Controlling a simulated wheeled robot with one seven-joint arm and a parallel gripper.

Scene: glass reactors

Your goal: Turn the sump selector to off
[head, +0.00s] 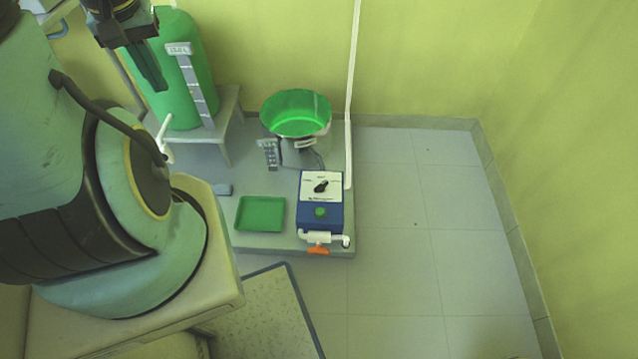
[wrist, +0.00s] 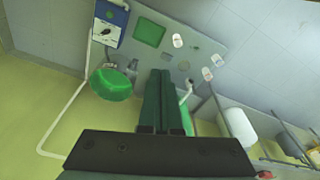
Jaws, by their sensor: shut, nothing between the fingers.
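The sump selector (head: 321,186) is a black knob on the white face of a blue box (head: 320,218) in the head view. The knob's pointer looks tilted, but the labels around it are too small to read. The blue box also shows in the wrist view (wrist: 110,24), at the upper left. My gripper (head: 150,75) is at the upper left of the head view, high up near the green tank and well apart from the selector. In the wrist view its fingers (wrist: 162,80) are together with nothing between them.
A green bucket (head: 297,114) stands behind the box, and a green tray (head: 260,213) lies left of it. A white pipe (head: 351,80) rises along the wall. An orange-handled valve (head: 318,250) is in front of the box. The tiled floor (head: 420,220) at right is clear.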

